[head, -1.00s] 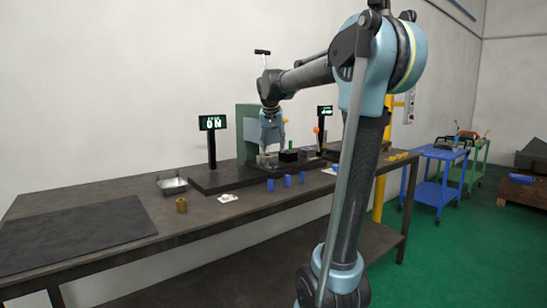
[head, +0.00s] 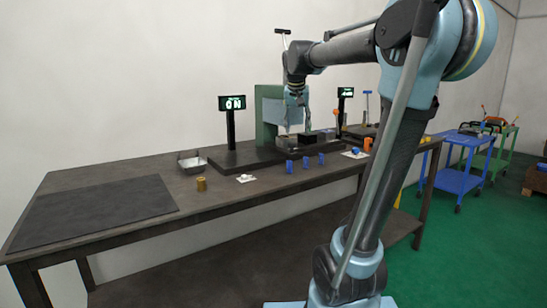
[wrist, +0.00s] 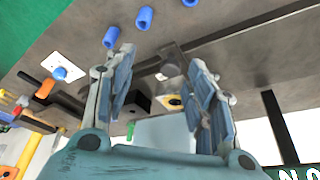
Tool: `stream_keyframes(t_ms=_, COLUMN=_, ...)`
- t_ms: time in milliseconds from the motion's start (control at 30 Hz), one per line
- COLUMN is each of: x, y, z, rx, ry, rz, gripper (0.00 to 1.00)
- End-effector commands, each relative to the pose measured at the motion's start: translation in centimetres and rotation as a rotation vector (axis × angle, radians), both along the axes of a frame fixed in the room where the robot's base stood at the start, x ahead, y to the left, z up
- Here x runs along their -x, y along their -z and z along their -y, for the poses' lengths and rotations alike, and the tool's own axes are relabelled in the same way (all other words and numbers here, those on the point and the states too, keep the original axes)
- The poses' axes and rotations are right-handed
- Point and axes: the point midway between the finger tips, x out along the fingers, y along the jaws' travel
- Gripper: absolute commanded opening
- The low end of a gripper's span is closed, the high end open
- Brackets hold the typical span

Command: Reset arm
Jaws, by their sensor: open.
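My gripper (head: 295,112) hangs at the end of my arm above the dark fixture base (head: 240,157) on the bench, in front of the green machine frame (head: 267,118). In the wrist view my gripper (wrist: 160,85) has its two fingers spread wide apart with nothing between them. A dark block (head: 311,138) sits on the base just right of the gripper. Whether the fingertips touch anything below is hard to tell.
Several blue cylinders (head: 305,163) stand along the bench's front, with a brass cylinder (head: 201,184) and a metal tray (head: 192,162) to the left. Two display posts (head: 231,120) rise behind. A dark mat (head: 95,212) leaves the bench's left end clear.

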Motion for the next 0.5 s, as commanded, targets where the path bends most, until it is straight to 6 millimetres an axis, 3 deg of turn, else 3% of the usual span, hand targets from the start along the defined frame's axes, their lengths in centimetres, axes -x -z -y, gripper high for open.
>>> stream_keyframes(t_ms=100, x=4.1, y=2.9, z=1.7, rx=0.003, ry=-0.02, rz=-0.023, gripper=0.5)
stream_keyframes(t_ms=500, x=17.1, y=14.1, z=5.3, rx=0.001, ry=-0.108, rz=-0.099, gripper=0.5)
